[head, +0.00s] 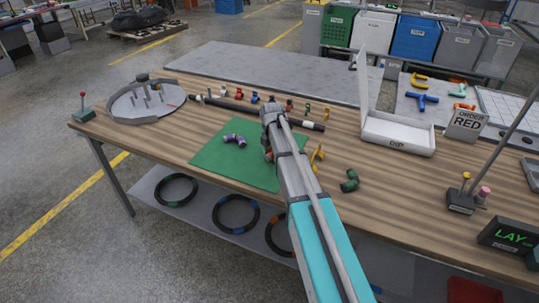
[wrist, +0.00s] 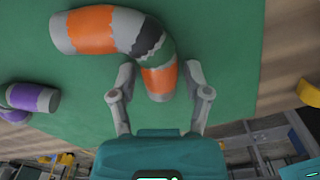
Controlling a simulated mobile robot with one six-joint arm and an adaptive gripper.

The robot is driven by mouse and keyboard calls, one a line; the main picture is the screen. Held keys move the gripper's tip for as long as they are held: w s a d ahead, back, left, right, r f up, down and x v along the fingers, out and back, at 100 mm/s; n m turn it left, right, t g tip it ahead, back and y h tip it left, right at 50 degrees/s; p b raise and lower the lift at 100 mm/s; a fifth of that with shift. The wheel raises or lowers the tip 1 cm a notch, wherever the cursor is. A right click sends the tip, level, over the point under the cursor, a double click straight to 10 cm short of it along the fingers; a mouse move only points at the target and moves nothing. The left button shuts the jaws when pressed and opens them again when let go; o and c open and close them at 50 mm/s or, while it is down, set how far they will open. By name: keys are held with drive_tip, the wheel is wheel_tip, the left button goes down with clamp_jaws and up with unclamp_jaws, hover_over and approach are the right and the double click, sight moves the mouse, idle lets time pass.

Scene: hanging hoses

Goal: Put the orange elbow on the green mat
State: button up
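The orange elbow (wrist: 95,30), orange with grey ends and a dark band at its bend, lies over the green mat (wrist: 225,45) in the wrist view and appears to rest on it. My gripper (wrist: 159,70) is open, one finger on either side of the elbow's lower end, with a gap visible on both sides. In the head view the green mat (head: 212,155) lies at the table's front, and my arm hides most of the elbow.
A purple and grey elbow (head: 234,139) lies on the mat, left of my gripper. A yellow fitting (head: 318,156) and a green elbow (head: 350,181) lie to the right. A white tray (head: 400,135) stands behind them. Several small fittings line the mat's far side.

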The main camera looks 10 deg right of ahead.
sight(272, 155)
drive_tip(key=shift+r, duration=0.1)
idle(0.4)
wheel_tip(272, 155, up, 12)
drive_tip(key=p, duration=1.2)
idle(0.7)
drive_tip(key=s+a+m, duration=0.1)
drive_tip(key=s+m, duration=2.3)
drive_tip(key=s, duration=0.2)
drive_tip(key=shift+s, duration=0.2)
